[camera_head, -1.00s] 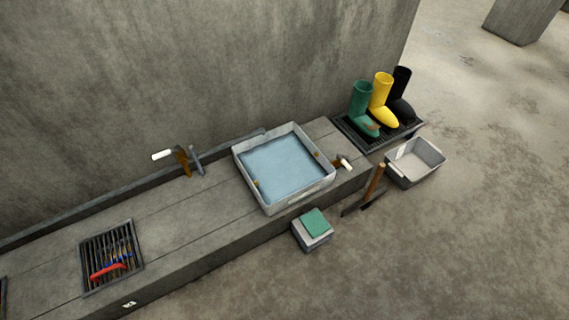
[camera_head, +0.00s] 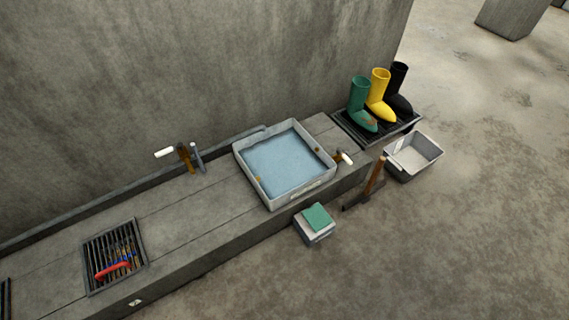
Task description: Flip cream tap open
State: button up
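Two brass-brown taps with pale, white-to-cream levers show in the head view. One tap (camera_head: 185,154) stands on the concrete bench by the wall, its pale lever (camera_head: 164,152) pointing left, with a grey upright piece beside it. The other tap (camera_head: 338,157) is at the right side of the water basin, its short pale lever (camera_head: 347,158) pointing right and slightly down. I cannot tell from the colour which is the cream one, nor whether either is open; no water stream shows. My gripper is not in view.
A white basin (camera_head: 241,160) of water sits on the bench (camera_head: 187,213). A drain grate (camera_head: 90,280) with a red-handled thing is at left. Green, yellow and black boots stand on a rack at right. A grey tub (camera_head: 428,149), a hammer-like tool (camera_head: 377,175) and a green-topped box (camera_head: 316,236) are on open floor.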

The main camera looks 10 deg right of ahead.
aim_at(339, 151)
jog(key=i+z, duration=0.2)
jog(key=i, duration=0.25)
jog(key=i+j+z, duration=0.2)
jog(key=i, duration=0.3)
jog(key=i+j+z, duration=0.2)
jog(key=i, duration=0.25)
